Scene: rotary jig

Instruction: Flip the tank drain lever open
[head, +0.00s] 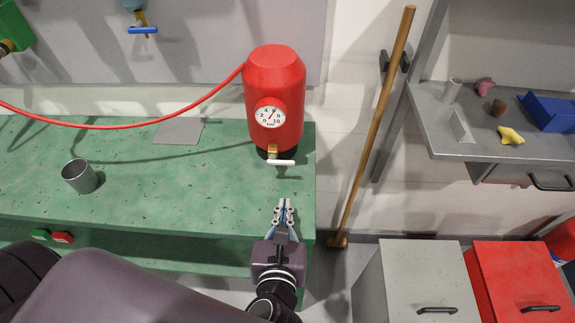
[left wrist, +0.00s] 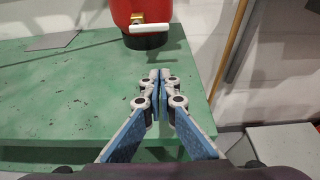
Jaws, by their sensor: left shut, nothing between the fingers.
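The red tank (head: 274,95) with a round gauge stands at the right end of the green workbench (head: 140,205). At its foot is a brass drain valve (head: 273,151) with a white lever (head: 281,162) lying crosswise. In the left wrist view the white lever (left wrist: 150,28) shows ahead, slightly left of the fingers. My left gripper (head: 284,205) is shut and empty, in front of the lever and apart from it, near the bench's right end; it also shows in the left wrist view (left wrist: 160,76). My right gripper is not in view.
A metal cup (head: 80,176) stands at the bench's left. A red hose (head: 130,126) runs left from the tank. A wooden-handled tool (head: 370,130) leans on the wall at right. A grey bin (head: 415,270) and red bin (head: 515,280) stand beyond. The bench before the tank is clear.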

